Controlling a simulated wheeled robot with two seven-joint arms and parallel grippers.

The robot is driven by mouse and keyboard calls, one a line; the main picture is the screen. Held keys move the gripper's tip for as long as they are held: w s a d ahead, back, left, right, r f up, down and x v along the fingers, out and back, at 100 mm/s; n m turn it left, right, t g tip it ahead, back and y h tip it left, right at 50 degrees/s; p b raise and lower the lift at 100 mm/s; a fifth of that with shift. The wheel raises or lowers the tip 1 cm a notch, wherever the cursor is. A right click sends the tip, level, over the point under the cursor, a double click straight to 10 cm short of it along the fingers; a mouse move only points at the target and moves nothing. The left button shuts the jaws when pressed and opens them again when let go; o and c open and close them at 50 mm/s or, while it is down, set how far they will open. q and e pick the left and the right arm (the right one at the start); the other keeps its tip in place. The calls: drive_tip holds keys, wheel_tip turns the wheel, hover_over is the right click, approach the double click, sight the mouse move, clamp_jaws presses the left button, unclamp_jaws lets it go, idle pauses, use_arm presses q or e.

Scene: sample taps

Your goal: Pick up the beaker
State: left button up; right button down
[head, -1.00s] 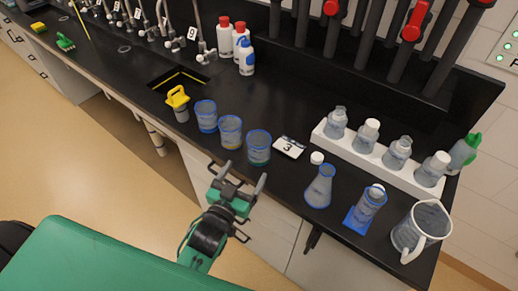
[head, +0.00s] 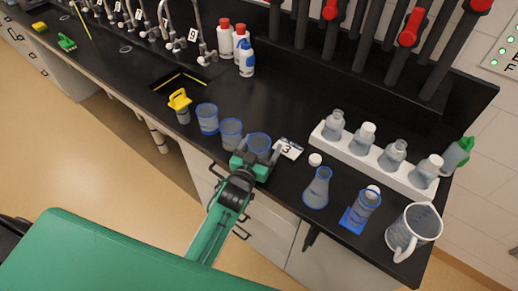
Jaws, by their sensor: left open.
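Three clear beakers with blue rims stand in a row on the black bench: a left beaker (head: 207,118), a middle beaker (head: 231,133) and a right beaker (head: 259,144). My left gripper (head: 257,157) is open at the right beaker, with its fingers on either side of it as seen from here. The gripper hides the lower part of that beaker. I cannot tell whether the fingers touch it. My right gripper is out of view.
A card marked 3 (head: 289,149) lies just right of the gripper. A yellow-topped item (head: 180,103) stands left, by the sink.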

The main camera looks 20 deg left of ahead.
use_arm(q)
drive_tip(key=shift+w, duration=0.2)
drive_tip(key=c, duration=1)
drive_tip(key=shift+c, duration=0.2)
